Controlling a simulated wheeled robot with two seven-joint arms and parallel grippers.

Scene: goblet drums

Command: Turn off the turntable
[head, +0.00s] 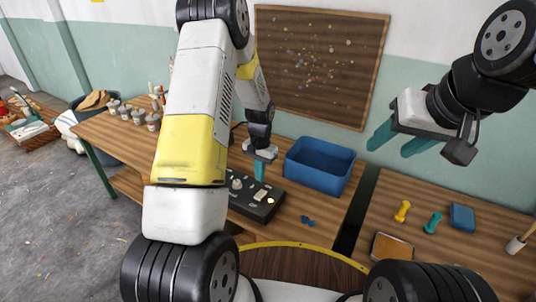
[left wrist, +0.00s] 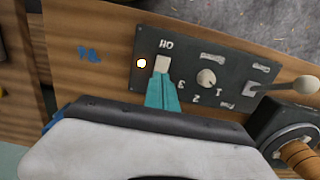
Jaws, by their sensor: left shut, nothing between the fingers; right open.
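A dark control box (head: 252,197) lies on the left workbench. In the left wrist view, the box (left wrist: 186,62) has a pale rocker switch (left wrist: 162,64), a lit lamp (left wrist: 141,63), a round knob (left wrist: 206,79) with numbers, and a lever (left wrist: 305,84). The lamp also glows in the head view (head: 270,201). My left gripper (head: 260,171) is shut and empty, its teal tips pointing down at the box. In the left wrist view, these tips (left wrist: 162,90) are right beside the switch; I cannot tell whether they touch. My right gripper (head: 405,139) is open and empty above the right bench.
A blue bin (head: 319,168) stands behind the box. Small blue pieces (head: 307,221) lie on the bench. A round wooden surface with a yellow rim (head: 302,246) is in front; I cannot tell if it is the turntable. Jars (head: 138,117) stand at left.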

